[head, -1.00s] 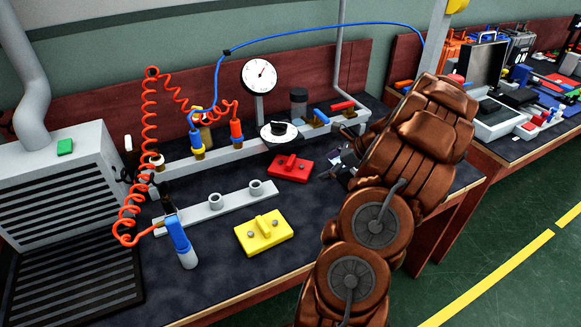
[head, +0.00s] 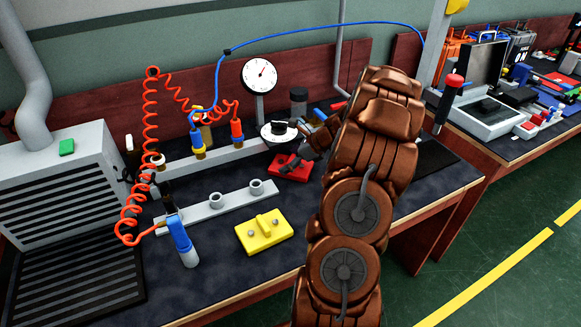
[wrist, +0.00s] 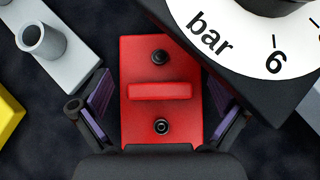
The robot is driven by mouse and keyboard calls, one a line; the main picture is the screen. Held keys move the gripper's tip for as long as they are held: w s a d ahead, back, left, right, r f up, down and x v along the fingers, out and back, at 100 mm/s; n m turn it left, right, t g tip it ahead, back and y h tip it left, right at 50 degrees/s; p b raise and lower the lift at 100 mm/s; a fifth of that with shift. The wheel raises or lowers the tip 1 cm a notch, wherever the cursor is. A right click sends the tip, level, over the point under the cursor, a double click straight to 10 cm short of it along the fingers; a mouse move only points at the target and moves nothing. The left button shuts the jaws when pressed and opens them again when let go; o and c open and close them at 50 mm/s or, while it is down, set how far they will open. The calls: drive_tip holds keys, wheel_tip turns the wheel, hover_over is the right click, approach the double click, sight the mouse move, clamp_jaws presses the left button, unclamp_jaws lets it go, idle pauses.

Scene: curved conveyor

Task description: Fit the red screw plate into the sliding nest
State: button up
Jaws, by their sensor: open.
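The red screw plate (head: 288,172) lies flat on the dark bench mat. In the wrist view the red screw plate (wrist: 158,115) shows a raised red bar across its middle and two screws, one on each side of the bar. My gripper (wrist: 160,103) is open, with its purple-padded fingers on the left and right sides of the plate and gaps between pads and plate. In the head view my gripper (head: 306,148) is over the plate's right end and hides part of it. I cannot make out which thing is the sliding nest.
A round gauge marked "bar" (wrist: 250,35) is close to the plate's upper right. A grey rail with sockets (head: 215,203) and a yellow plate (head: 264,232) lie nearer the bench front. A blue-handled tool (head: 183,241) hangs on a red coiled hose.

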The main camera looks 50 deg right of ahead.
drive_tip(key=shift+x, duration=0.75)
drive_tip(key=c, duration=1.1)
drive_tip(key=shift+r, duration=0.1)
